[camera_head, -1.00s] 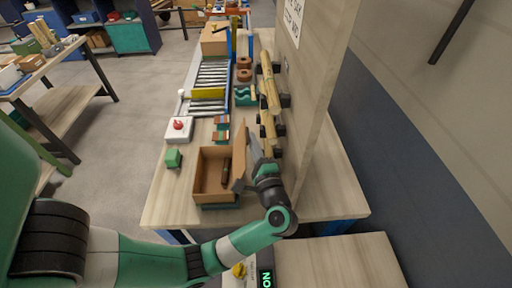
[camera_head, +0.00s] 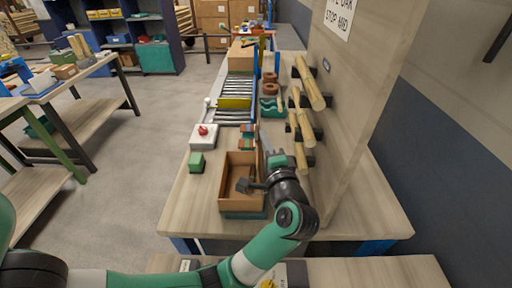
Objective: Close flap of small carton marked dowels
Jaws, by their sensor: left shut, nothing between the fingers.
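The small brown carton (camera_head: 227,203) stands on the bench with its top open toward me and a dark brown item inside. Its marking cannot be read. I cannot make out its flap clearly; it may be hidden at the right side, behind my wrist. A dark grey part reaches from my wrist over the carton's right edge. Whether the gripper touches the carton cannot be told. My right gripper is out of view.
An upright board (camera_head: 352,120) with several wooden pegs (camera_head: 312,84) stands close on the right. A white box with a red button (camera_head: 203,134) and a green block (camera_head: 197,162) are left of the carton. A roller conveyor (camera_head: 238,88) lies behind. The bench's front-left is clear.

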